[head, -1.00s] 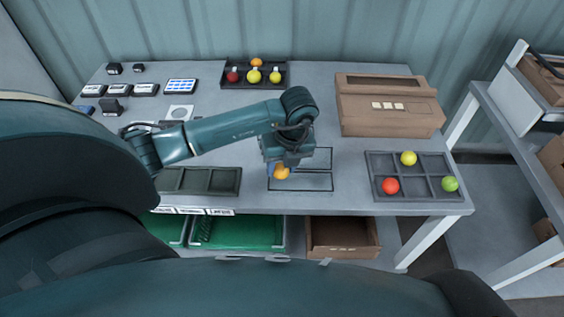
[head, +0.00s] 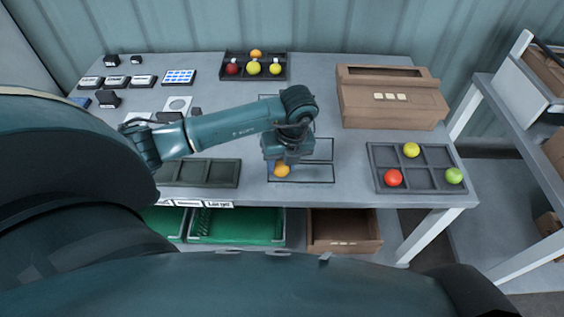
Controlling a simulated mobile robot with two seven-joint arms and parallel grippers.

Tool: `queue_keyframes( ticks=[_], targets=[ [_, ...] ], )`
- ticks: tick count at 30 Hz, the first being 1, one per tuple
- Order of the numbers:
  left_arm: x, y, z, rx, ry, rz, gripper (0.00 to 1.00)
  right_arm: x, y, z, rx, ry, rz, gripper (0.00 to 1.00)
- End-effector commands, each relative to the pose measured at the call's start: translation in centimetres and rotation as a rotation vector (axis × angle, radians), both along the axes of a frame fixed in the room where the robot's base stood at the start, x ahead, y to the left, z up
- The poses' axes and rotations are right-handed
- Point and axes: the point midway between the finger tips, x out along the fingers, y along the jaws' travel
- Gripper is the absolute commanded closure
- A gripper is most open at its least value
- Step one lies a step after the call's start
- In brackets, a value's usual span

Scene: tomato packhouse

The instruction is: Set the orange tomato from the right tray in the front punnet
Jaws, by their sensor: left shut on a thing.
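My left gripper (head: 280,162) is shut on the orange tomato (head: 282,170), whose lower part shows under the fingers. It holds the tomato over the front one of two thin dark rectangular outlines on the table, which seems to be the front punnet's rim (head: 318,182). I cannot tell whether the tomato touches anything beneath it. The arm covers much of the rear outline. The right tray (head: 376,168) is grey with compartments and holds a red (head: 393,177), a yellow (head: 411,150) and a green tomato (head: 454,176). My right gripper is not in view.
A cardboard box (head: 390,114) stands behind the right tray. A dark empty tray (head: 200,172) lies left of the gripper. A dark rear tray (head: 284,69) holds several tomatoes. Small devices (head: 180,77) stand at the back left. Green crates (head: 238,226) sit below the table.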

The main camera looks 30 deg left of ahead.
Motion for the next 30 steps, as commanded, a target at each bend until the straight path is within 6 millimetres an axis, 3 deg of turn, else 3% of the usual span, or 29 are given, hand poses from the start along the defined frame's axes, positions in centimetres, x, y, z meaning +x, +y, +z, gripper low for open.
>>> queue_keyframes(
  ticks=[1,2,11,15,21,30],
  targets=[
    [-0.01,-0.02,0.00,0.000,0.000,0.000,0.72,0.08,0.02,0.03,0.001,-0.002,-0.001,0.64],
    [-0.01,-0.02,0.00,0.000,0.000,0.000,0.60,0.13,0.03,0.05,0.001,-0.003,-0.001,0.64],
    [-0.01,-0.03,-0.01,0.000,0.000,0.000,0.36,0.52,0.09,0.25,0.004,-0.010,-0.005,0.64],
    [-0.02,-0.02,-0.01,0.000,0.000,0.000,0.36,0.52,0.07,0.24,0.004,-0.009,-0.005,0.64],
    [-0.02,-0.02,-0.01,0.000,0.000,-0.001,0.50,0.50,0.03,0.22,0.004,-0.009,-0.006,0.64],
    [-0.01,-0.01,-0.01,0.000,0.000,0.000,0.50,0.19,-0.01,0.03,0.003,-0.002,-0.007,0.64]
  ],
)
